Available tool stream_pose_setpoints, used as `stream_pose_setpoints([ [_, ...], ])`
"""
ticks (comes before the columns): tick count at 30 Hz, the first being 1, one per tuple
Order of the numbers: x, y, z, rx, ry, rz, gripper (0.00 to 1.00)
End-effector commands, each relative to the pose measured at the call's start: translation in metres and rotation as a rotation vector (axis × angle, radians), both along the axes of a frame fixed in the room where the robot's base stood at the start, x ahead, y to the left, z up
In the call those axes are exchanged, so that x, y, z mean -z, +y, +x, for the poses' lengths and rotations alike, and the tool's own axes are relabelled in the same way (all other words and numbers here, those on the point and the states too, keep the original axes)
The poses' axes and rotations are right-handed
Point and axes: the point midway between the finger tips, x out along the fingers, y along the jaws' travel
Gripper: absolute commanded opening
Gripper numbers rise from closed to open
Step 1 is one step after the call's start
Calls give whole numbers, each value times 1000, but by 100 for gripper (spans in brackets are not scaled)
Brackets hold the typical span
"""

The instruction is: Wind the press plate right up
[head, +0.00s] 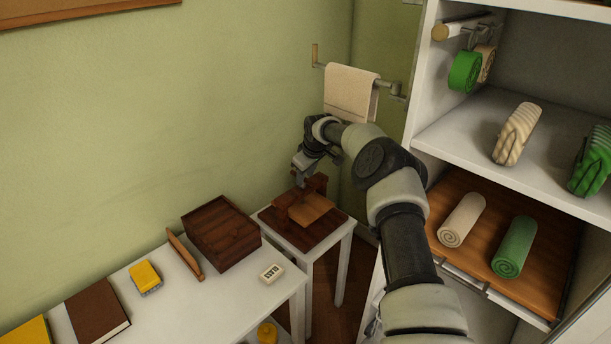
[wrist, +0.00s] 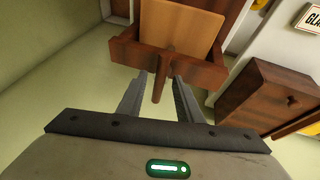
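The wooden press stands on a small side table; its light brown plate (head: 306,208) shows in the head view, below my gripper (head: 300,178). In the wrist view the plate (wrist: 182,28) lies beyond a dark wooden crossbeam (wrist: 195,68). A dark wooden bar (wrist: 161,88) sticks out from the crossbeam towards my wrist. My gripper (wrist: 161,76) is open, with one finger on each side of this bar and a gap visible on both sides. My arm hides part of the press in the head view, and the plate's height is hard to tell.
The side table (head: 337,238) stands beside a white table (head: 225,295) with a dark wooden box (head: 221,233), a small board (head: 184,255) and a GLASS label block (head: 271,274). A towel (head: 350,93) hangs behind. A shelf unit (head: 425,120) with rolled towels stands at right.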

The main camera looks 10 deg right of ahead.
Motion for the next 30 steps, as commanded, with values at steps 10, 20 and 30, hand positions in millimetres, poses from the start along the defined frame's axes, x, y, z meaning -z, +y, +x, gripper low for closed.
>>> stream_pose_setpoints([
  [10,-33,-3,-13,-1,-2,-2,32],
  [20,-67,-6,-30,-1,-1,-1,32],
  [30,-68,-7,-31,0,0,0,32],
])
